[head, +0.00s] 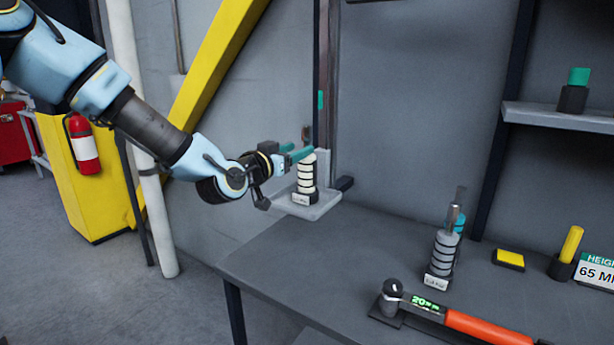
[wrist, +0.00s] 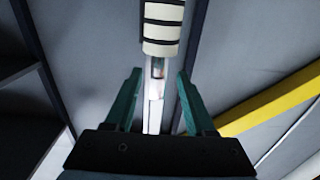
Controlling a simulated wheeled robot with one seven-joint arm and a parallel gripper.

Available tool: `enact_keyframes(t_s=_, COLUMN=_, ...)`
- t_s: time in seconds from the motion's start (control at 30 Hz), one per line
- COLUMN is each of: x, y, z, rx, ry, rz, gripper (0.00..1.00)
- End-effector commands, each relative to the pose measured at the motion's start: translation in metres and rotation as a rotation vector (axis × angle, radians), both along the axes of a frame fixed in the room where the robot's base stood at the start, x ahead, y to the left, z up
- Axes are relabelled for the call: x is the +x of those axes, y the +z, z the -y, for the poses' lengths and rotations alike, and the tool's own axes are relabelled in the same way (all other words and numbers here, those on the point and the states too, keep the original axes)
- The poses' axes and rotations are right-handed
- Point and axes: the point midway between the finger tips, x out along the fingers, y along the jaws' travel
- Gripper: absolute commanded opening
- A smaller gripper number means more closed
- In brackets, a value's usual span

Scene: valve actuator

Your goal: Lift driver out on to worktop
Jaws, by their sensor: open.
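A cream ribbed cylinder with black bands (head: 306,178), which looks like the driver's handle, stands upright on a small grey ledge (head: 322,208) by the wall post. A white label is at its foot. My gripper (head: 300,154) is at the height of its top, with teal fingers that overlap it in the head view. In the wrist view, my gripper (wrist: 159,73) has its fingers apart, with the banded cylinder (wrist: 163,28) beyond the tips. A narrow pale strip shows between the fingers. I see no grip on anything; exact depth is unclear.
The grey worktop (head: 300,262) is right of the ledge, its left part bare. On it are a grey ribbed tool with metal shaft (head: 443,255), an orange-handled wrench (head: 485,327), a yellow block (head: 508,258) and a yellow peg (head: 571,243). A shelf (head: 560,118) hangs upper right.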

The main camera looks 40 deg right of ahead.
Motion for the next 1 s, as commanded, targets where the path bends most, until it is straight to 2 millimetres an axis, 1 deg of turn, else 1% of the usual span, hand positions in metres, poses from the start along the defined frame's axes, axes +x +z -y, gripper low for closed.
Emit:
enact_keyframes(t_s=0.1, x=0.002, y=0.004, z=0.015, rx=0.000, ry=-0.001, rz=-0.005, gripper=0.55)
enact_keyframes(t_s=0.3, x=0.007, y=0.002, z=0.039, rx=-0.001, ry=-0.001, rz=-0.002, gripper=0.55)
enact_keyframes(t_s=0.43, x=0.010, y=0.000, z=0.044, rx=0.001, ry=0.001, rz=-0.001, gripper=0.55)
enact_keyframes(t_s=0.63, x=0.010, y=-0.001, z=0.044, rx=0.001, ry=0.000, rz=0.000, gripper=0.55)
enact_keyframes(t_s=0.67, x=0.010, y=-0.001, z=0.044, rx=0.001, ry=0.000, rz=0.000, gripper=0.53)
enact_keyframes(t_s=1.0, x=0.009, y=0.000, z=0.044, rx=0.001, ry=0.000, rz=0.000, gripper=0.14)
